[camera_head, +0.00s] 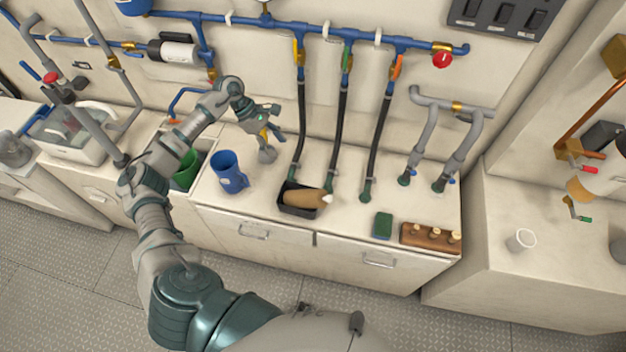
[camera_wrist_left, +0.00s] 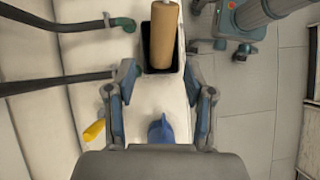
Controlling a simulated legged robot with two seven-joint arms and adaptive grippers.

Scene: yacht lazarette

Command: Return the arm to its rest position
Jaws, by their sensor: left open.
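My left arm reaches in from the lower left and bends over the counter (camera_head: 345,220). My left gripper (camera_head: 274,126) is above the counter's back, near the wall and left of the black hoses. In the left wrist view, its two fingers (camera_wrist_left: 162,85) are spread apart with nothing gripped. A blue pointed thing (camera_wrist_left: 160,130) shows low between the fingers, and I cannot tell what it is. A small grey object (camera_head: 267,154) stands below the gripper. My right gripper is out of view.
A blue mug (camera_head: 229,173) stands near the forearm, beside a sink with a green container (camera_head: 186,170). A black tray (camera_head: 290,208) holds a tan roll (camera_head: 308,197). Black hoses (camera_head: 340,130) hang from blue pipes. A green sponge (camera_head: 383,226) lies at the front right.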

